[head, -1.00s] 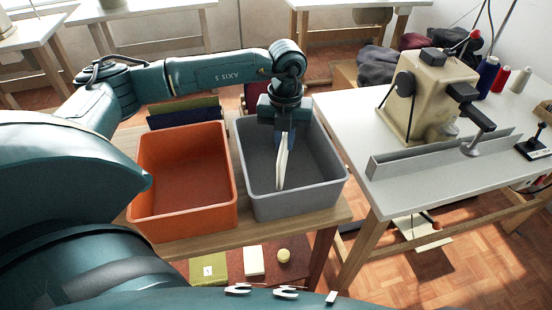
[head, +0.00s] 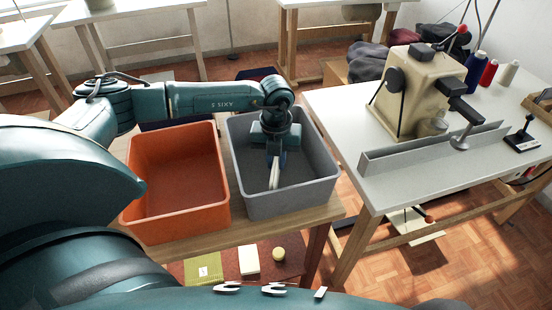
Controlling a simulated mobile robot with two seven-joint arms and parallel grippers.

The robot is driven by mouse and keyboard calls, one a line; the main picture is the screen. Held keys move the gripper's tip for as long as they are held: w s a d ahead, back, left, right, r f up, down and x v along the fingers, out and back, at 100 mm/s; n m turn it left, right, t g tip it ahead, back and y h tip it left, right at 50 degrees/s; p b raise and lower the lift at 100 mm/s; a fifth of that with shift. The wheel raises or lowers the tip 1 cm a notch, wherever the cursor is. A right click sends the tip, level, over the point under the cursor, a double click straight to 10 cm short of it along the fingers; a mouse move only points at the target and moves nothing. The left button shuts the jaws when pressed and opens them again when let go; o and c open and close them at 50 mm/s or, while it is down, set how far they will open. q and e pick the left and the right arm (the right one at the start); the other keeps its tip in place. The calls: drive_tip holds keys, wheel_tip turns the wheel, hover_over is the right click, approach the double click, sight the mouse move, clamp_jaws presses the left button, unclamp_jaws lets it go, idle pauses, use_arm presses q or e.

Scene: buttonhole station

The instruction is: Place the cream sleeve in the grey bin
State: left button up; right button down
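The cream sleeve (head: 274,177) hangs as a narrow, folded, upright strip from my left gripper (head: 276,160). The gripper points down inside the grey bin (head: 325,185), and its fingers look shut on the sleeve's upper end. The sleeve's lower end is below the bin's rim and close to the floor; I cannot tell whether it touches. The rest of the bin's floor looks empty. My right gripper is not in view.
An empty orange bin (head: 178,221) stands directly left of the grey one on a wooden table. At right, a white table (head: 330,110) carries a cream machine (head: 412,95) and thread spools (head: 488,73).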

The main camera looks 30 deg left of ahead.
use_arm(q)
drive_tip(key=o, duration=0.4)
